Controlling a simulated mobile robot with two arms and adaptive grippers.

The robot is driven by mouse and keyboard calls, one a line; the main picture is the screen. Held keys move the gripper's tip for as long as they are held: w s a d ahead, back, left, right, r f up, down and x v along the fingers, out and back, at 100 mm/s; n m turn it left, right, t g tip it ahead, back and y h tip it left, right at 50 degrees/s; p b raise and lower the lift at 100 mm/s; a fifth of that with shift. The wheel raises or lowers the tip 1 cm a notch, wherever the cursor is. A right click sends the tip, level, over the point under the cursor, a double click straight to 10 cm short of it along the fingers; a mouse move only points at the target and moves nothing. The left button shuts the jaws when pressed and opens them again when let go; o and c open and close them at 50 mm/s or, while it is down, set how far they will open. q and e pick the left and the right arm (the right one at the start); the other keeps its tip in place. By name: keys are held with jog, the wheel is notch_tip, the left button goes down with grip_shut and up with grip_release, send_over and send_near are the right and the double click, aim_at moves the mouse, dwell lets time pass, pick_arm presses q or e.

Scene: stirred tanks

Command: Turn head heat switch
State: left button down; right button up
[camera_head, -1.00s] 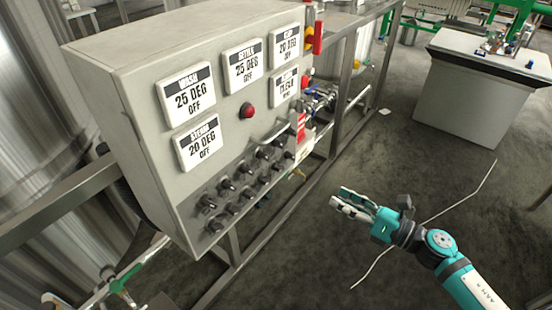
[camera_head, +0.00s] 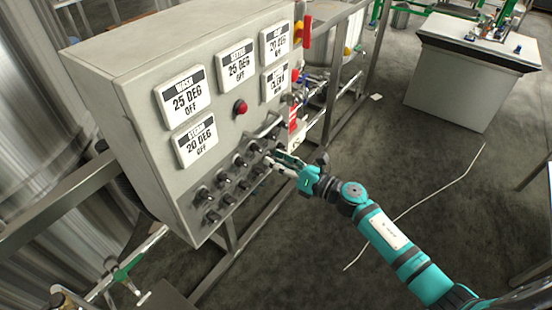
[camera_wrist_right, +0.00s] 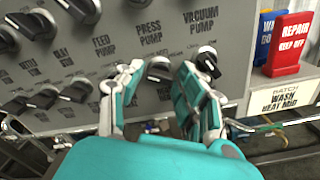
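A grey control panel (camera_head: 150,140) carries rows of black rotary switches (camera_head: 222,182) on its lower front. No label reading head heat is legible. My right gripper (camera_head: 274,160) is at the panel's lower right end, by the last switches. In the right wrist view the gripper (camera_wrist_right: 163,76) is open, its fingers apart on either side of a dark knob (camera_wrist_right: 159,67) below the PRESS PUMP label. Contact with the knob cannot be told. Another knob (camera_wrist_right: 207,58), below VACUUM PUMP, is just beyond the right finger. My left gripper is not in view.
White display plates (camera_head: 183,98) show temperatures and OFF; a red button (camera_head: 240,107) sits among them. A red REPAIR tag (camera_wrist_right: 290,42) and a batch card (camera_wrist_right: 284,96) are right of the switches. A metal frame supports the panel; open floor (camera_head: 400,165) lies right.

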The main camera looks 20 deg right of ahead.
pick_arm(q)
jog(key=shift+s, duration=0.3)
pick_arm(e)
jog(key=shift+w+a, duration=0.2)
grip_shut()
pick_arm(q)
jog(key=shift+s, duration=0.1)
